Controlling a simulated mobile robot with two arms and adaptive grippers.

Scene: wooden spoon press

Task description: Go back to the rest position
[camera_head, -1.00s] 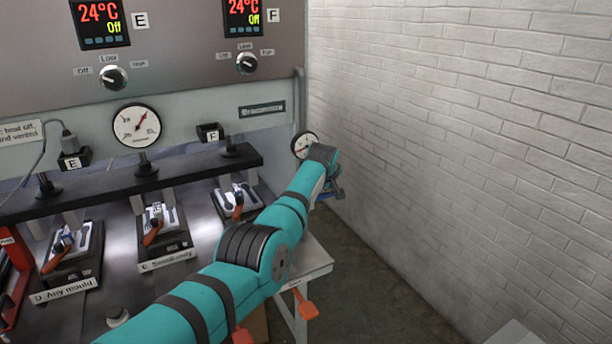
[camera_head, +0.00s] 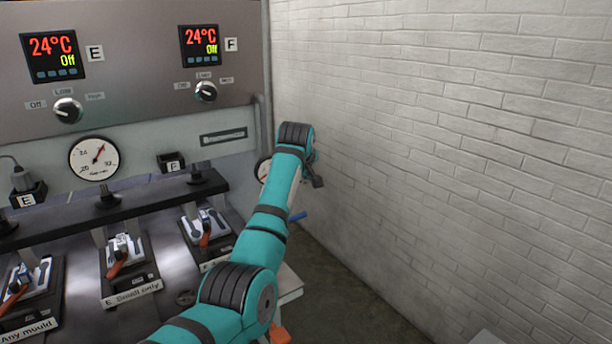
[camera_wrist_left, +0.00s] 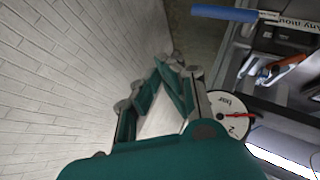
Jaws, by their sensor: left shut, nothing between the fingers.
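My left arm, teal with dark bands, reaches up from the bottom of the head view toward the brick wall. My left gripper (camera_head: 316,178) shows small and dark at its far end, partly hidden by the wrist. In the left wrist view the gripper (camera_wrist_left: 172,72) is shut, with nothing seen between its fingers. It is beside the white brick wall and near a round pressure gauge (camera_wrist_left: 230,115). My right gripper is in neither view.
The press bench has moulds with orange handles, including the one labelled E (camera_head: 125,262). A control panel (camera_head: 130,95) stands behind it. A white brick wall (camera_head: 450,130) closes the right side. A blue rod (camera_wrist_left: 224,13) shows in the wrist view. Floor (camera_head: 345,290) is free between bench and wall.

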